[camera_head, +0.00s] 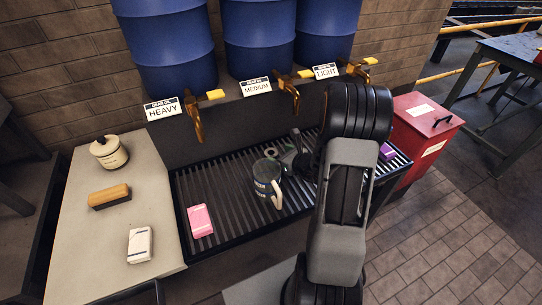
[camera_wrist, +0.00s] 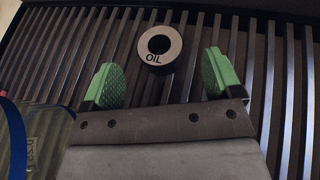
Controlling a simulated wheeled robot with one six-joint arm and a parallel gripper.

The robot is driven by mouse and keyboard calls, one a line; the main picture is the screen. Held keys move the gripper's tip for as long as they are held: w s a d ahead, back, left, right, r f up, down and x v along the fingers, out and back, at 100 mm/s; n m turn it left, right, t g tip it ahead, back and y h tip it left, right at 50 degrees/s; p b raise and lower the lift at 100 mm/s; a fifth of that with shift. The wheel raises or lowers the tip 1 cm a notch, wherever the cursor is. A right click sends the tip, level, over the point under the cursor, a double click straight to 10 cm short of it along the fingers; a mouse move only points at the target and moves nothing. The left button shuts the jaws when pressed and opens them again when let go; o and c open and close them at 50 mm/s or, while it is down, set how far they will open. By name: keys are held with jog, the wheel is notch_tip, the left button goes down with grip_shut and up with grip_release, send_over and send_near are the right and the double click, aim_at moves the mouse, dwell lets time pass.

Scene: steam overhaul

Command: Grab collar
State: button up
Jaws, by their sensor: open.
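The collar (camera_wrist: 166,59) is a small pale ring with a dark hole and the word OIL on its face. In the wrist view it lies on the slatted grate (camera_wrist: 265,60), ahead of my gripper (camera_wrist: 168,82) and roughly midway between the fingertips. My gripper is open, with green pads on both fingers. Nothing is between the pads, and the collar appears apart from them. In the head view my gripper (camera_head: 290,152) is low over the grate, behind the jug, and partly hidden by my arm.
A grey-blue jug (camera_head: 266,176) stands close beside my gripper; its side shows in the wrist view (camera_wrist: 35,140). A pink packet (camera_head: 200,221) lies on the grate's left. Brass taps (camera_head: 194,118) hang above the back. A red bin (camera_head: 425,125) stands right.

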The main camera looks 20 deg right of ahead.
aim_at(269, 151)
jog(key=shift+x, duration=2.7)
jog(key=shift+r, duration=0.1)
jog(key=c, duration=1.3)
